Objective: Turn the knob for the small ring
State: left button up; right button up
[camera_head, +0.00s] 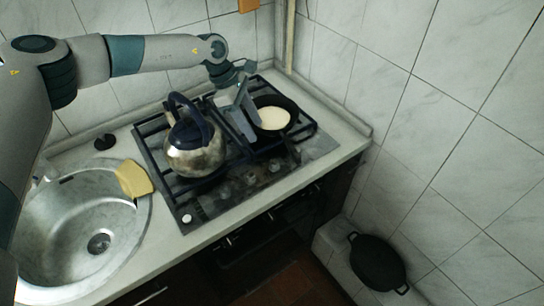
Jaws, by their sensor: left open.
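The gas hob (208,207) is a dark glass panel with black grates, set in a pale counter. Several small knobs (250,180) run along its front strip; they are dim, and I cannot tell which one serves the small ring. A small white round piece (186,218) is at the strip's left end. My left gripper (248,128) is open and points down over the right half of the hob, behind the knobs and beside the pan's left edge. It appears apart from the knobs. The rings are largely hidden by cookware and my gripper. My right gripper is out of view.
A metal kettle (192,152) with a dark handle stands on the left grate. A black pan (271,118) with pale contents stands at the right. A round sink (55,235) with a yellow sponge (135,179) is at left. A black pan (377,262) lies low at right.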

aim_at(273, 161)
pick_arm(q)
jog(key=p+x, duration=0.5)
jog(key=x, duration=0.8)
jog(key=shift+d+f, duration=0.2)
jog(key=shift+f, duration=0.15)
jog(key=shift+s+d+f+p, duration=0.1)
jog(key=shift+d+f+p, duration=0.15)
jog(key=shift+f, duration=0.3)
